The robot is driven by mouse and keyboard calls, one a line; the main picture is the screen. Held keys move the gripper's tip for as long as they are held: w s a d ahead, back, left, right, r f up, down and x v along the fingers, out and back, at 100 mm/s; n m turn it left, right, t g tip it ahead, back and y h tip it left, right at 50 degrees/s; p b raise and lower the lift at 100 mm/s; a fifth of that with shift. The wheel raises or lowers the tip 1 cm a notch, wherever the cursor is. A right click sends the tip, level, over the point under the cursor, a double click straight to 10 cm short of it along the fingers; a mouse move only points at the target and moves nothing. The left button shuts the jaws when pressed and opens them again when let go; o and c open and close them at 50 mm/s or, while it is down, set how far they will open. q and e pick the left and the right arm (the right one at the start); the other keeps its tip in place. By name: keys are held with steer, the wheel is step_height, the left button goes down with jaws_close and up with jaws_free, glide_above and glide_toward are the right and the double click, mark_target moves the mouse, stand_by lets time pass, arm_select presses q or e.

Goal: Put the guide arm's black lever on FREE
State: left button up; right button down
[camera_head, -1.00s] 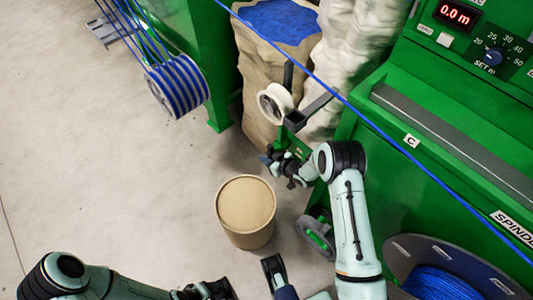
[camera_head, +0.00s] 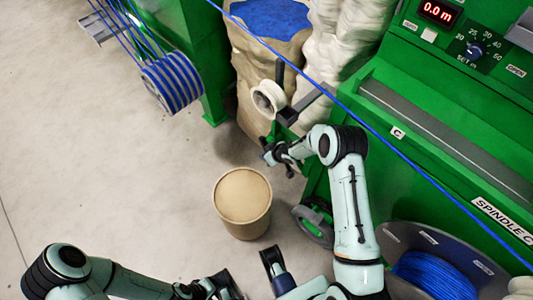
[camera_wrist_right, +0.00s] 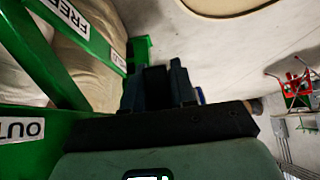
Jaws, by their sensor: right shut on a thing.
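The guide arm shows in the head view as a grey bar (camera_head: 312,102) with a white roller (camera_head: 268,98), beside the sacks. My right gripper (camera_head: 268,153) is low at its green base. In the right wrist view its dark fingers (camera_wrist_right: 158,88) are shut on a black piece that looks like the lever (camera_wrist_right: 155,82), mostly hidden between them. A FREE label (camera_wrist_right: 68,14) is on the green frame at upper left. A second label (camera_wrist_right: 118,61) is nearer the fingers, its word unreadable.
A tan drum (camera_head: 242,202) stands on the floor below my right gripper. The green machine (camera_head: 345,185) is to its right, with a blue cable (camera_head: 390,124) running diagonally above. A striped blue reel (camera_head: 173,82) is at upper left. The floor at left is clear.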

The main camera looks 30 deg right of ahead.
steer(key=shift+s+f, duration=0.1)
steer(key=c, duration=1)
jaws_free()
steer(key=shift+r, duration=0.2)
steer(key=shift+s+d+r, duration=0.15)
steer(key=shift+s+r, duration=0.05)
steer(key=shift+r, duration=0.1)
steer(key=p+v, duration=0.2)
steer(key=v, duration=1)
steer(key=shift+s, duration=0.2)
steer(key=shift+r, duration=0.1)
